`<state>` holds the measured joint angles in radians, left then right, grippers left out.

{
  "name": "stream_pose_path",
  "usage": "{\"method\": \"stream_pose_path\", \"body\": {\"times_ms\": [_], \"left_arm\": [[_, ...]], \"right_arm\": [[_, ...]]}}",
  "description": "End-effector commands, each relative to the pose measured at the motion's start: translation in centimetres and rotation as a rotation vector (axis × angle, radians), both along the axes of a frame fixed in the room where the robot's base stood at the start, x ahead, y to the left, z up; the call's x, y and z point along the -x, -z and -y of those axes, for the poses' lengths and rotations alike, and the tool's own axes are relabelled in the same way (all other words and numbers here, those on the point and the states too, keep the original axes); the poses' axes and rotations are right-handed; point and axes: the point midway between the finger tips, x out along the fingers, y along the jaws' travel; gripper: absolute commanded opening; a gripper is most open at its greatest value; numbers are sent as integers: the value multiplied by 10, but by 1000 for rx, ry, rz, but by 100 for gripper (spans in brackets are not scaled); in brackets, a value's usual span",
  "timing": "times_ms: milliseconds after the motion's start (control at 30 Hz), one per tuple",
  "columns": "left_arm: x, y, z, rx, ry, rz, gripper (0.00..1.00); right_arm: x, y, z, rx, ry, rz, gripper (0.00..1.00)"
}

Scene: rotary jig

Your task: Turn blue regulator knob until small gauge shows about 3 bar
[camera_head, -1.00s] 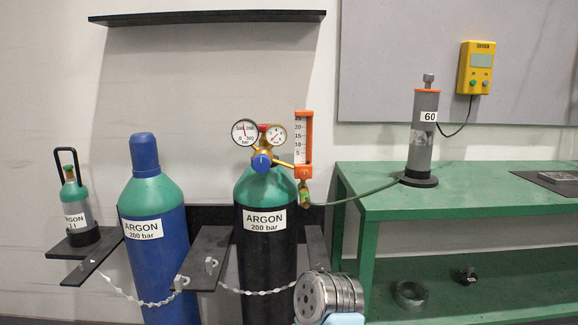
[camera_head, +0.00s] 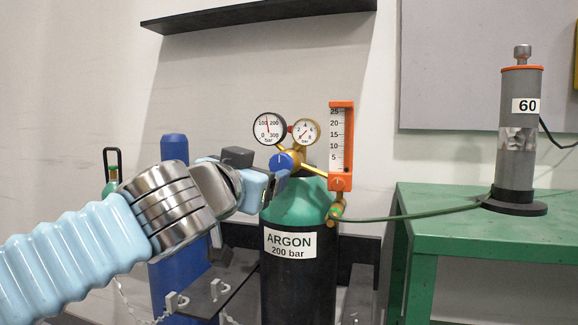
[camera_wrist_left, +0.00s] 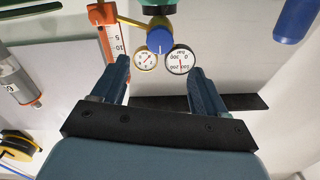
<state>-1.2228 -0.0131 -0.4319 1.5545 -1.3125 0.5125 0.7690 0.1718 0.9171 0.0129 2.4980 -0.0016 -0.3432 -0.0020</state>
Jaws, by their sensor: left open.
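The blue regulator knob (camera_head: 284,162) sits on a brass regulator on top of the black argon cylinder (camera_head: 285,270) with the green shoulder. The small gauge (camera_head: 305,131) is above right of the knob; its red needle is too small to read surely. The large gauge (camera_head: 269,128) is above left. My left gripper (camera_head: 268,184) is at the knob's lower left in the head view. In the left wrist view my open left gripper (camera_wrist_left: 160,70) is empty, and the knob (camera_wrist_left: 160,40) lies ahead, centred between the fingers, apparently apart from them. My right gripper is out of view.
A blue cylinder (camera_head: 173,150) is partly behind my left arm. A dark shelf (camera_head: 260,14) hangs above.

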Motion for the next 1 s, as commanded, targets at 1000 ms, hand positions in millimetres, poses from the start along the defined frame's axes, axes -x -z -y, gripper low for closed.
{"method": "stream_pose_path", "body": {"times_ms": [1000], "left_arm": [[-99,1,33,-1,3,-1,53]], "right_arm": [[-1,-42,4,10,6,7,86]]}}
